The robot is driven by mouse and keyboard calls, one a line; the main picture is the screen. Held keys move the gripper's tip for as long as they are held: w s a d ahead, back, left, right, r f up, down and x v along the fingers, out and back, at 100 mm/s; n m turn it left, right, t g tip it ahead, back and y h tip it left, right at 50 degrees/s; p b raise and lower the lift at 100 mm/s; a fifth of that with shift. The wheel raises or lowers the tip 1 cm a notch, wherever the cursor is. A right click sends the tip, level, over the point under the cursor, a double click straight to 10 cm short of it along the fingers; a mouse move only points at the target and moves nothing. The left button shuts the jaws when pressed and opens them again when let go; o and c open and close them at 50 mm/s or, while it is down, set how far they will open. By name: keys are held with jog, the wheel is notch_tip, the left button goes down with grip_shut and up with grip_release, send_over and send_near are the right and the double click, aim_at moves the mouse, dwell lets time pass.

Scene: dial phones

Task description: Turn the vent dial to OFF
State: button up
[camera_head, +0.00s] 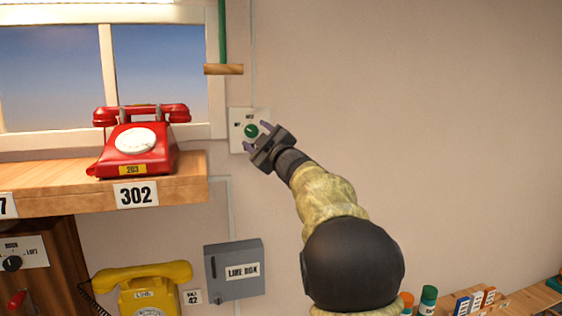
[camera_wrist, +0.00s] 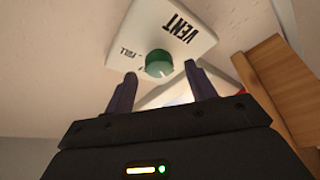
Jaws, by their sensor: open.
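The vent dial is a round green knob (camera_head: 251,131) on a white wall plate (camera_head: 236,115), right of the window. In the wrist view the green knob (camera_wrist: 158,64) shows on the plate (camera_wrist: 196,42), which reads VENT and FULL. An OFF mark cannot be made out. My gripper (camera_head: 261,134) is at the plate's right side in the head view, its fingers pointing toward the knob. In the wrist view my gripper (camera_wrist: 158,82) has its two fingers apart, with the knob between and just beyond their tips. Contact with the knob is not visible.
A red phone (camera_head: 140,165) sits on a wooden shelf (camera_head: 175,190) left of the plate. A green bar with a wooden end (camera_head: 223,69) hangs above. A grey line box (camera_head: 225,285) and a yellow phone (camera_head: 150,272) are below. The wall to the right is bare.

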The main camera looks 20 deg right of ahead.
jog(key=b+v, duration=0.6)
jog(key=v, duration=0.9)
jog(key=shift+s, duration=0.25)
jog(key=shift+f, duration=0.1)
notch_tip(320, 180, down, 25)
jog(key=s+m+g+h, duration=0.2)
jog(key=m+g+h, duration=0.45)
jog(key=m, duration=0.35)
jog(key=s+a+f+m+g, duration=0.1)
jog(key=s+f+g, duration=0.4)
jog(key=s+f, duration=0.6)
jog(key=s+a+f+m+g, duration=0.2)
jog(key=s+a+f+g, duration=0.2)
jog(key=s+f, duration=0.6)
jog(key=shift+s+f+g, duration=0.4)
jog(key=shift+s+g, duration=0.25)
jog(key=shift+g, duration=0.3)
jog(key=shift+a, duration=0.1)
